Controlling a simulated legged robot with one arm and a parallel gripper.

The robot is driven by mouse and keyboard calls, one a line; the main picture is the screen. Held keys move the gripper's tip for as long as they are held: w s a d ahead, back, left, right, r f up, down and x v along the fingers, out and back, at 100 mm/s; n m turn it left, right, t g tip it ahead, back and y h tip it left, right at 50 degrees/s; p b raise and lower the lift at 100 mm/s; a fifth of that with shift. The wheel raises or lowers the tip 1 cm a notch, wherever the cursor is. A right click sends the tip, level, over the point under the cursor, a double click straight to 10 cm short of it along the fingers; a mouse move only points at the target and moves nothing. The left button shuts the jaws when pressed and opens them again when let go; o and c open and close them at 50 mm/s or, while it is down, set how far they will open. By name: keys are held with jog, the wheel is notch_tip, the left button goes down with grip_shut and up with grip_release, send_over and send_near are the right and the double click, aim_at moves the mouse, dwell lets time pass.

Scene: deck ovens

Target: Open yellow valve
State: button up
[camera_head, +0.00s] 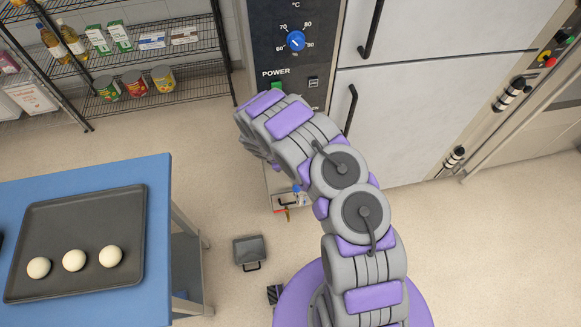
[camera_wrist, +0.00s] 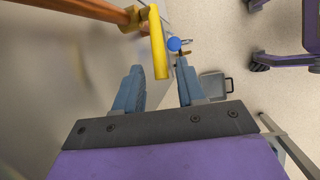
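The yellow valve shows in the wrist view as a yellow lever handle (camera_wrist: 159,48) joined to a copper pipe (camera_wrist: 88,9) at the top left. My gripper (camera_wrist: 159,66) has its two blue-grey fingers spread apart. The handle's free end reaches down into the gap between the fingertips, with space visible on both sides. The fingers are not closed on it. In the head view my arm reaches toward the oven cabinet, and it hides the yellow valve and the gripper's fingers.
A blue round part (camera_wrist: 174,44) sits close to the right fingertip. A grey box (camera_head: 250,250) lies on the floor. A blue table (camera_head: 155,220) with a dark tray (camera_head: 75,212) of dough balls stands at left. The control panel (camera_head: 292,62) and white doors (camera_head: 430,110) are ahead.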

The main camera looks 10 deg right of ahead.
jog(key=shift+x, duration=1.45)
grip_shut()
